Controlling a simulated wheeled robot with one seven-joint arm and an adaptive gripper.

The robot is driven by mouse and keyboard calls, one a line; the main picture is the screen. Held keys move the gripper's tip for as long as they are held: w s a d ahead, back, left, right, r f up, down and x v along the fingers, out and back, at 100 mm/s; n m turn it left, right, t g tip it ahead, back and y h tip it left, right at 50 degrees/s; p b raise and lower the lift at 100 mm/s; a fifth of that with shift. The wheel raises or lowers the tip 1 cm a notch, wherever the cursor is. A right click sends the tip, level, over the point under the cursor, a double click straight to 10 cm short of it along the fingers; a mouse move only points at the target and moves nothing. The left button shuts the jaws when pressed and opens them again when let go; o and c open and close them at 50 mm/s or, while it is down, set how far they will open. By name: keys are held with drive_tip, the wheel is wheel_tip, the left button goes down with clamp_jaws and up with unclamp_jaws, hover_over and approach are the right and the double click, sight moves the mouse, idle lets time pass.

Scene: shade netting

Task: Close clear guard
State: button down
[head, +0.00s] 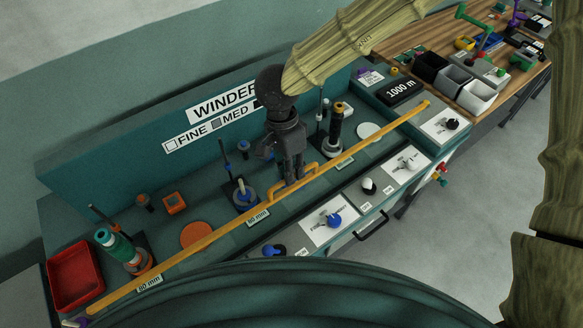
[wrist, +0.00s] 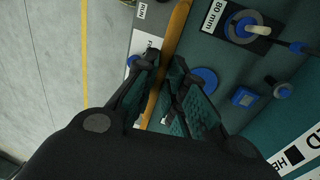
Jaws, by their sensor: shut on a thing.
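The clear guard shows mainly as its long yellow front bar (head: 210,248), which runs diagonally across the winder bench from front left to back right. Its see-through pane is hard to make out. A small yellow handle (head: 312,164) stands out from the middle of the bar. My gripper (head: 291,181) reaches down at this handle with its fingers shut on it. In the wrist view the yellow bar (wrist: 179,28) passes between the finger tips of my gripper (wrist: 166,64). The fingers hide much of the handle.
Behind the bar stand spools, including a teal one (head: 118,247) and a black one (head: 336,122). A red tray (head: 75,275) is at the left end. Knobs, such as a blue one (head: 333,220), line the front panel. A wooden bench (head: 425,40) with bins adjoins at back right.

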drive_tip(key=shift+r+p, duration=1.65)
drive_tip(key=shift+r, duration=0.5)
drive_tip(key=c, duration=2.2)
unclamp_jaws()
drive_tip(key=o, duration=0.7)
wheel_tip(320, 180, up, 12)
drive_tip(key=w+a, duration=0.1)
drive_tip(key=w, duration=0.1)
drive_tip(key=shift+a+f, duration=0.2)
